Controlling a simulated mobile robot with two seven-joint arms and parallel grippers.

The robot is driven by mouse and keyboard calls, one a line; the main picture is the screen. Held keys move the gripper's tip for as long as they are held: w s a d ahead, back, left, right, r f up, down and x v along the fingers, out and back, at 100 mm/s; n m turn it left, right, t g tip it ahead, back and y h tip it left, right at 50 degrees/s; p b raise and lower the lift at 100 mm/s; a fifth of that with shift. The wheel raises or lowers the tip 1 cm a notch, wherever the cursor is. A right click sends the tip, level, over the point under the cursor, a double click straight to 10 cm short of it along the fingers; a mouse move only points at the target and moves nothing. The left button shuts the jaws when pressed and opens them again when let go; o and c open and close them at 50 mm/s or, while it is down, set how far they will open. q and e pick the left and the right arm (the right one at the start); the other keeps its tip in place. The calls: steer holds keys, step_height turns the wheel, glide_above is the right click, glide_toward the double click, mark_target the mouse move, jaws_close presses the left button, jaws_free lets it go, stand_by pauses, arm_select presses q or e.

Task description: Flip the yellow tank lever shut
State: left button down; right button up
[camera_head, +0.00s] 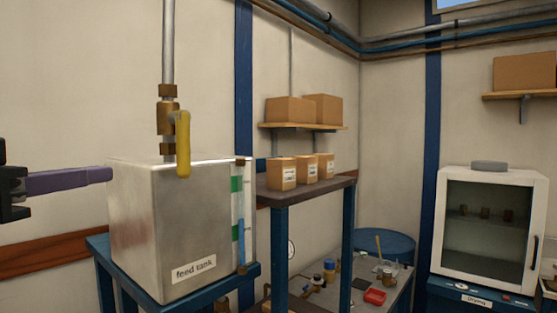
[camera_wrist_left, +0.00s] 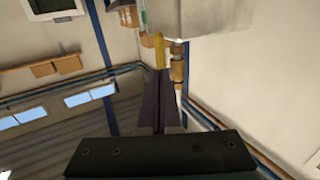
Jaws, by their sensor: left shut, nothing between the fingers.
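The yellow lever (camera_head: 183,143) hangs straight down beside the vertical pipe, at the brass valve (camera_head: 167,118) above the grey feed tank (camera_head: 165,245). My left gripper (camera_head: 109,174) comes in from the left with its purple fingers closed and empty. In the head view its tips are left of the lever, with a gap in the picture, level with the lever's lower end. In the left wrist view the yellow lever (camera_wrist_left: 159,48) shows just beyond the closed fingertips (camera_wrist_left: 162,72), beside the brass valve (camera_wrist_left: 177,66). I cannot tell whether they touch. My right gripper is out of view.
The tank stands on a blue stand (camera_head: 210,294). A sight tube (camera_head: 241,215) is on its right side. A dark shelf table (camera_head: 325,186) with small boxes stands behind right. A drying cabinet (camera_head: 487,230) is at far right. The wall space left of the pipe is clear.

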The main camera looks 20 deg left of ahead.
arm_select(q)
steer(key=shift+w+r, duration=0.2)
steer(key=shift+w, duration=0.2)
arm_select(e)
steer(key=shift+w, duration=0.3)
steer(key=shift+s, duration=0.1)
arm_select(q)
steer(key=b, duration=0.5)
glide_toward(180, 161)
steer(key=w, duration=0.6)
steer(key=shift+w+a, duration=0.35)
steer(key=shift+w, duration=0.05)
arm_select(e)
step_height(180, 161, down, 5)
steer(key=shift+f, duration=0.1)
